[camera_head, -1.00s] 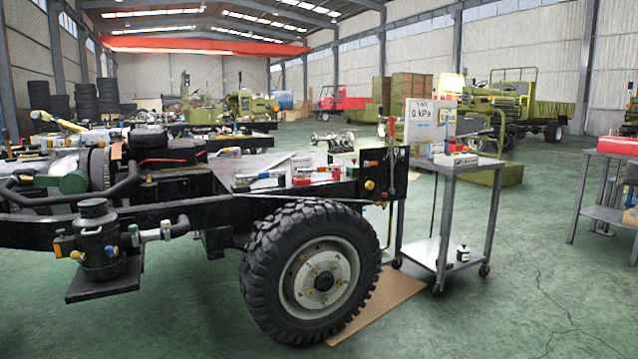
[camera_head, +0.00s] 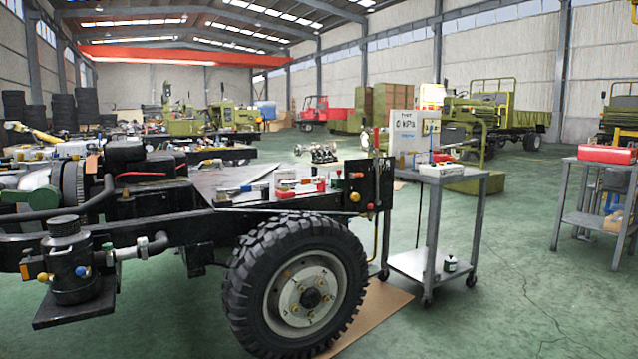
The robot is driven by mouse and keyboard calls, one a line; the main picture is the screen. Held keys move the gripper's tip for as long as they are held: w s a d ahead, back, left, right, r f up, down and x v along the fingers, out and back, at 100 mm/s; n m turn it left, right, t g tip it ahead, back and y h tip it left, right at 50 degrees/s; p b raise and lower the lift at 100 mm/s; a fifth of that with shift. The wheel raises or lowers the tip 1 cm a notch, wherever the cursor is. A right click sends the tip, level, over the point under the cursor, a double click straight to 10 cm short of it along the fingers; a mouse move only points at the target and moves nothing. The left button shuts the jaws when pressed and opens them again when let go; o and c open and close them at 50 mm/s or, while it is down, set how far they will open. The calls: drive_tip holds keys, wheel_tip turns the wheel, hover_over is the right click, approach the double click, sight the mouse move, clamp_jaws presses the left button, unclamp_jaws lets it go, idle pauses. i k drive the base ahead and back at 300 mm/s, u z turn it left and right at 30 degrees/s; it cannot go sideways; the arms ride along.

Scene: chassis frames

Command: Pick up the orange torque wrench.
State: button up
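I cannot make out an orange torque wrench for certain in the head view. Several small tools and parts lie on the rear end of the black chassis frame (camera_head: 190,222), among them a blue-handled tool (camera_head: 250,188) and red blocks (camera_head: 286,190). They are too small to tell apart well. My gripper is not in view.
A large black tyre (camera_head: 243,270) stands under the chassis end, with a cardboard sheet (camera_head: 372,312) beside it. A workbench (camera_head: 592,163) with a red toolbox (camera_head: 606,154) is at the right. Green floor (camera_head: 510,280) lies open between them.

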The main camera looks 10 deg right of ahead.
sight(284, 185)
drive_tip(key=z, duration=0.65)
drive_tip(key=i, duration=1.25)
drive_tip(key=z, duration=0.35)
drive_tip(key=i, duration=1.2)
drive_tip(key=u, duration=0.4)
